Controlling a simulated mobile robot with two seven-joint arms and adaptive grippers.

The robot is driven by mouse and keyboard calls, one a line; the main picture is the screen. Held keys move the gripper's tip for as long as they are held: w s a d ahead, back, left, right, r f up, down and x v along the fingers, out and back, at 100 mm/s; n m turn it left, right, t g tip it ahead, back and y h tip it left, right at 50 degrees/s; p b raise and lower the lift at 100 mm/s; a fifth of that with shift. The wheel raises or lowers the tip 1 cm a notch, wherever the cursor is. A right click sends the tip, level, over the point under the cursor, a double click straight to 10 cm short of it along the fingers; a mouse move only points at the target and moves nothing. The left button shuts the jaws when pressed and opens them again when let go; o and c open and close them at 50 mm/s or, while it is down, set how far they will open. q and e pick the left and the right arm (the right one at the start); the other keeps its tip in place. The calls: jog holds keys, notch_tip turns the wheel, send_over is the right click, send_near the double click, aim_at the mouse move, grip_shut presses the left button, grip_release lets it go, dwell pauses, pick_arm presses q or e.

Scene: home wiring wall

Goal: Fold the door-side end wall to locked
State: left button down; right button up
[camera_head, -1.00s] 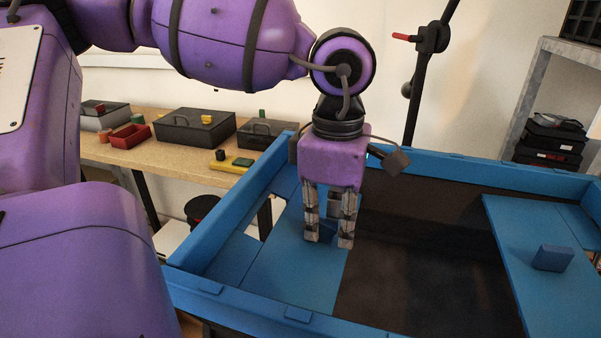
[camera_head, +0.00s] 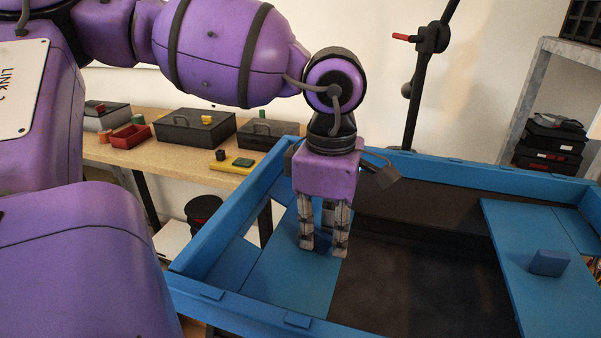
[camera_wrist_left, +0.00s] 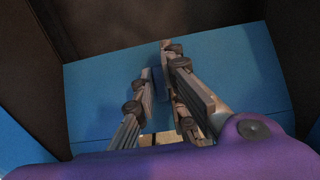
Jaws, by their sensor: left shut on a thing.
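A large blue crate (camera_head: 228,212) with a dark floor fills the lower right of the head view. A blue end wall panel (camera_head: 285,285) lies folded inward at its left end; it also shows in the wrist view (camera_wrist_left: 95,105). My left gripper (camera_head: 323,250) points down over this panel. It is shut on a small blue grip block (camera_wrist_left: 158,84) on the panel, mostly hidden between the fingers. At the right end, another blue panel (camera_head: 505,235) lies inward with a blue block (camera_head: 549,262) on it. I cannot tell whether either panel is locked. My right gripper is not in view.
A wooden workbench (camera_head: 150,155) behind the crate holds grey boxes (camera_head: 195,128), a red bin (camera_head: 130,136) and a yellow item (camera_head: 232,163). A black stand (camera_head: 412,115) rises behind the crate. A shelf (camera_head: 535,85) with black cases stands at right.

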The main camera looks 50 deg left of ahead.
pick_arm(q)
jog(key=shift+s+a+f+p, duration=0.25)
jog(key=shift+a+f+p, duration=0.15)
jog(key=shift+f, duration=0.45)
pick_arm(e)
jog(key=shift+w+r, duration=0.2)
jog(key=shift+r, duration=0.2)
pick_arm(q)
jog(key=shift+a, duration=0.1)
jog(key=shift+s+a+f+p, duration=0.2)
jog(key=shift+f+p, duration=0.15)
jog(key=shift+p, duration=0.05)
jog(key=shift+s+a+f+p, duration=0.2)
jog(key=shift+a+f+p, duration=0.2)
jog(key=shift+f, duration=0.1)
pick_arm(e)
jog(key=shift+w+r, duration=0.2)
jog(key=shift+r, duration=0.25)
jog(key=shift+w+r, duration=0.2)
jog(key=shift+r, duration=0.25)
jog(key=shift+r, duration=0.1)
